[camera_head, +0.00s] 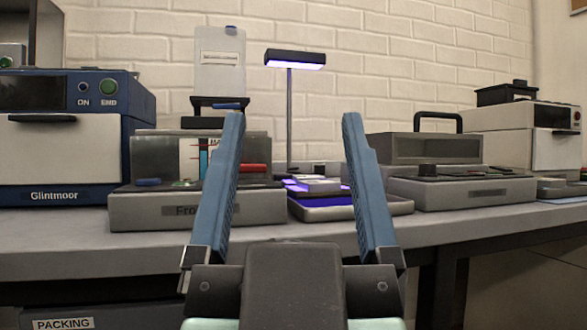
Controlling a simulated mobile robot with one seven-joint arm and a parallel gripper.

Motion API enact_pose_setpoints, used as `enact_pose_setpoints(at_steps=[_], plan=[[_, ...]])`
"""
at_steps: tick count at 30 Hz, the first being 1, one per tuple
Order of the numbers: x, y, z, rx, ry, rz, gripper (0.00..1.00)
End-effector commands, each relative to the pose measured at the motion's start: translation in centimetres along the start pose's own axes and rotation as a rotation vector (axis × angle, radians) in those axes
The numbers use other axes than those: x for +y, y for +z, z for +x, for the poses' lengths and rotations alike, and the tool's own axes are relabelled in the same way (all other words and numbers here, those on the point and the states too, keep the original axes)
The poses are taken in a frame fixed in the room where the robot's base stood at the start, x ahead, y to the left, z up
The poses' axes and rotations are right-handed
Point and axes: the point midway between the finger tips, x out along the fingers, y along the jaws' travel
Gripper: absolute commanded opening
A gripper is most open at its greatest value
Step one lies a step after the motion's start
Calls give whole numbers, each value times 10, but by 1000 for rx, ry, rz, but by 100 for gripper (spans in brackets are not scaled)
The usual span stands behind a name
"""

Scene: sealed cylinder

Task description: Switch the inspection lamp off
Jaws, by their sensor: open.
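The inspection lamp (294,59) stands at the back of the bench, near the middle of the head view. Its dark head sits on a thin upright post and glows violet. Violet light falls on the tray (310,209) and the grey item (315,186) below it. I cannot make out a switch on the lamp; the base of the post is partly hidden behind the things in front. My gripper (290,125) is open and empty, its two blue fingers pointing up in front of the bench, with the lamp showing between them.
A Glintmoor machine (55,140) stands at the left, beside a grey unit (140,208) with red and blue parts. At the right are a low grey device (470,191), a handled case (425,148) and another machine (530,130). The bench's front strip (470,225) is clear.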

Motion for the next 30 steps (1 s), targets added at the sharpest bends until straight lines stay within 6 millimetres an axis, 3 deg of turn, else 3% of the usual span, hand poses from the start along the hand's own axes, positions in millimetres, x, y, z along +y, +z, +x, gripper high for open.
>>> enact_pose_setpoints(at_steps=[1,5,13,18,21,30], plan=[[0,-2,3,0,0,0,71],[0,-14,15,0,0,0,47],[0,-65,68,0,0,0,0],[0,-98,103,1,0,0,0],[0,-107,113,1,0,0,0],[0,-107,113,0,0,0,0]])
